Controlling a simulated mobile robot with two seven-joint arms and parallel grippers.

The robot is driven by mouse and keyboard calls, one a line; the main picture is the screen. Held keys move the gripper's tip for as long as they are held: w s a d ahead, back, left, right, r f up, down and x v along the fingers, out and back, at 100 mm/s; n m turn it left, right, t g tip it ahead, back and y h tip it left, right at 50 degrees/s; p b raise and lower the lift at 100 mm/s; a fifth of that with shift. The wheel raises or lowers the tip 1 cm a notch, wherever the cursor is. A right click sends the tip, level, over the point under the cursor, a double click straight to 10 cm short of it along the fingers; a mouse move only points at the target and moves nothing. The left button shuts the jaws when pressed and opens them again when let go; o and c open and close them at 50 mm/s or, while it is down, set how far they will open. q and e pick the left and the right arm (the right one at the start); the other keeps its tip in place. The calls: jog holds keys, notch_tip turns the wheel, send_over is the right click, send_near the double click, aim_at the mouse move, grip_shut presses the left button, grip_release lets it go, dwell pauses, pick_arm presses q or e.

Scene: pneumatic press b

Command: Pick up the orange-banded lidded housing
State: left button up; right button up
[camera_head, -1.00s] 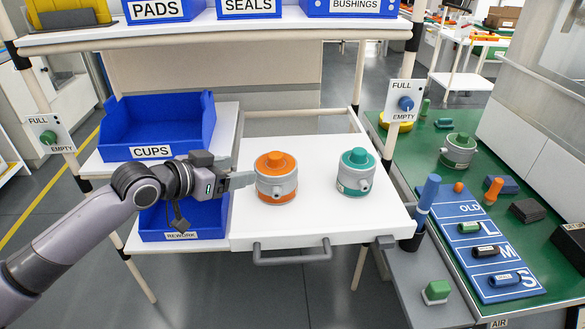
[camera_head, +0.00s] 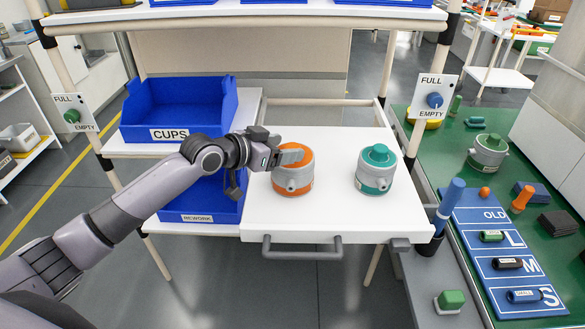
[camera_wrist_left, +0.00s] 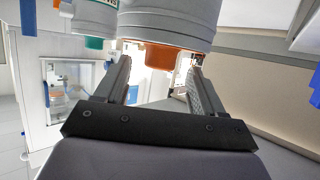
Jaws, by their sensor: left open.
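The orange-banded lidded housing (camera_head: 292,180), grey with an orange lid and lower band, stands upright on the white pull-out shelf (camera_head: 330,222). My left gripper (camera_head: 291,156) is open at its upper part, with one finger across the front of the lid; the other finger is hard to make out there. In the left wrist view the picture is inverted: the housing's grey body (camera_wrist_left: 170,22) and orange lid (camera_wrist_left: 160,57) show beyond and between the two spread fingers (camera_wrist_left: 160,75). Whether the fingers touch it, I cannot tell. My right gripper is not in view.
A similar teal-lidded housing (camera_head: 376,170) stands to the right on the same shelf, with a gap between. Blue bins (camera_head: 178,135) are at the left. A green bench (camera_head: 445,150) with a blue size board (camera_head: 490,215) is at the right.

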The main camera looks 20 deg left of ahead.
pick_arm(q)
jog(key=shift+w+d+f, duration=0.25)
jog(key=shift+w, duration=0.15)
grip_shut()
dwell(1.1)
jog(key=shift+r, duration=0.15)
